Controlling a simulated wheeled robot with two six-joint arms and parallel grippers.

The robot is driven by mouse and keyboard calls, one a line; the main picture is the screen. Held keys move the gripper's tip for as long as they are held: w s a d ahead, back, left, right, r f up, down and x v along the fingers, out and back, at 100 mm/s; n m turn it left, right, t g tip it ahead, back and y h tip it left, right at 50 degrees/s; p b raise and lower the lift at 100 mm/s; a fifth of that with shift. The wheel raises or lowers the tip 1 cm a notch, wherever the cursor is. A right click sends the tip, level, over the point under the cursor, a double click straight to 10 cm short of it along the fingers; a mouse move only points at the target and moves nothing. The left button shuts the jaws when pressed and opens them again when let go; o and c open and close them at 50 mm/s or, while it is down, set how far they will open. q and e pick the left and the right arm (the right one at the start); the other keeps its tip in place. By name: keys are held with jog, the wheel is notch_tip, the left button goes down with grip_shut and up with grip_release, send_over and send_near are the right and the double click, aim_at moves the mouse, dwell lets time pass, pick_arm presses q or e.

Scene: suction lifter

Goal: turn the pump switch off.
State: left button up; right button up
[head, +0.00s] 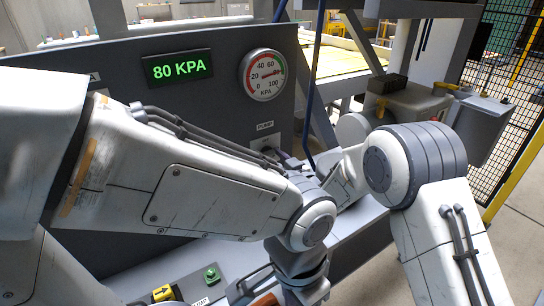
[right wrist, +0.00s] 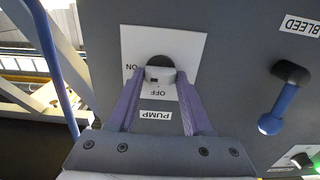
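The pump switch (right wrist: 160,73), a grey-tipped lever on a dark round base, sits on a white plate (right wrist: 190,45) marked ON and OFF. The right wrist view is upside down. The lever's end is close to the OFF marking; its exact setting is hard to tell. My right gripper (right wrist: 161,76) has its purple fingers on both sides of the lever, seemingly closed on it. In the head view, the PUMP label (head: 265,127) shows above the partly hidden switch plate (head: 265,142). My left gripper (head: 268,294) is low at the bottom edge, its fingers mostly out of sight.
The display (head: 178,68) reads 80 KPA, and a round gauge (head: 264,75) is beside it. A blue bleed lever (right wrist: 280,108) is right of the pump switch in the wrist view. A green knob (head: 211,274) is on the lower ledge. A blue hose (head: 313,80) hangs nearby.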

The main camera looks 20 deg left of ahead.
grip_shut()
jog(key=shift+f+n+b, duration=0.15)
jog(key=shift+n+b, duration=0.25)
jog(key=shift+b, duration=0.35)
jog(key=n+b, duration=0.4)
jog(key=b, duration=0.3)
jog(key=n+b, duration=0.5)
jog(key=b, duration=0.1)
jog(key=n+b, duration=0.5)
jog(key=b, duration=0.2)
jog(key=shift+s+a+f+b, duration=0.1)
jog(key=shift+s+f+b, duration=0.1)
jog(key=shift+f+b, duration=0.1)
jog(key=shift+r+n+b, duration=0.2)
jog(key=shift+n+b, duration=1.25)
jog(key=shift+n, duration=0.15)
jog(key=o, duration=1.2)
grip_release()
jog(key=shift+c, duration=0.2)
